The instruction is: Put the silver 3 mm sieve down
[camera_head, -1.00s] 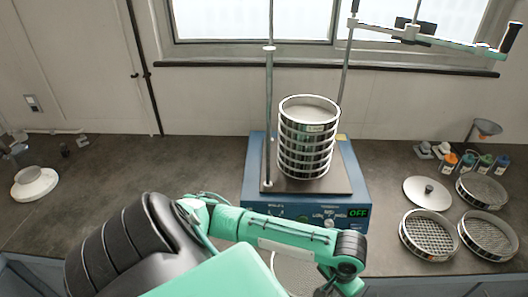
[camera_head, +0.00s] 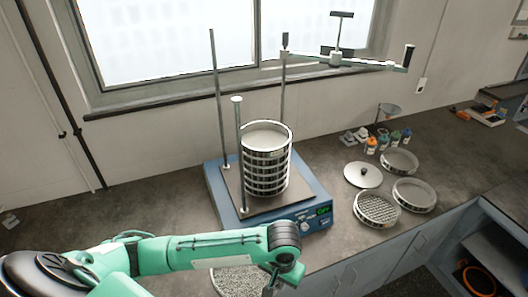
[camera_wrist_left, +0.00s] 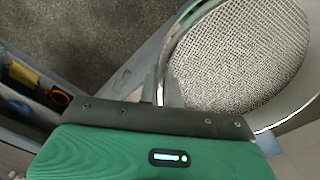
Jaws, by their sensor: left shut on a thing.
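The silver sieve (camera_head: 238,280) shows its wire mesh at the bottom of the head view, partly behind my left arm. In the left wrist view the round silver sieve (camera_wrist_left: 245,50) fills the upper right, with fairly coarse mesh inside a shiny rim. My left gripper (camera_wrist_left: 158,88) is shut on its rim. In the head view my left gripper (camera_head: 270,290) is cut off by the lower edge. The sieve is in front of the shaker (camera_head: 275,230), held near or beyond the bench's front edge. My right gripper is out of view.
A stack of sieves (camera_head: 265,165) stands on the shaker between upright rods. To the right lie a lid (camera_head: 363,175), a coarse sieve (camera_head: 377,209) and two more sieves (camera_head: 413,195) (camera_head: 399,160). Bottles (camera_head: 383,140) stand behind them. Bench farther right (camera_head: 455,155) is clear.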

